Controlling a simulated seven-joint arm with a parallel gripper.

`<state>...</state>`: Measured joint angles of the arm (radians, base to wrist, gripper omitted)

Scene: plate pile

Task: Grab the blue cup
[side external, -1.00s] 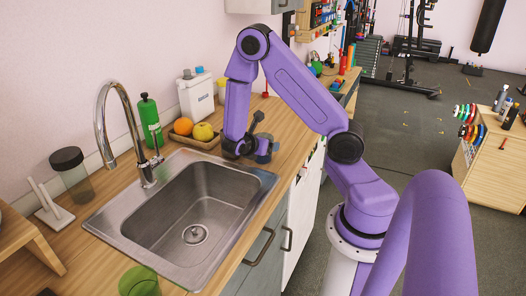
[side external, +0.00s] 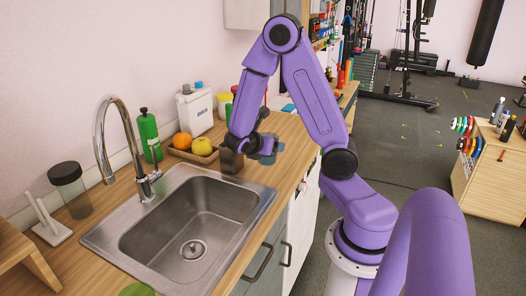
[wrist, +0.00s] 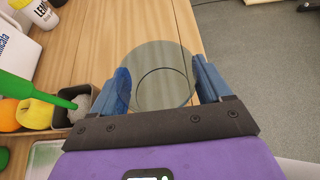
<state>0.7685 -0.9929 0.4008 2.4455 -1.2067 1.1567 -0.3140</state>
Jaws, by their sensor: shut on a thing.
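The blue cup (wrist: 160,78) is a see-through, blue-grey tinted round vessel, seen from above in the wrist view. It sits between the two blue fingers of my gripper (wrist: 165,92), with a finger on each side of its wall. In the side external view my gripper (side external: 258,147) is shut on the cup (side external: 266,152) and holds it above the wooden counter, right of the fruit tray. The fingers and wrist partly hide the cup there.
A tray with an orange (side external: 182,140) and a yellow apple (side external: 202,146) stands beside a dark box (side external: 231,160). The sink (side external: 150,237) is in front, with a tall faucet (side external: 104,150). White and green bottles stand along the wall. Counter behind the gripper is mostly clear.

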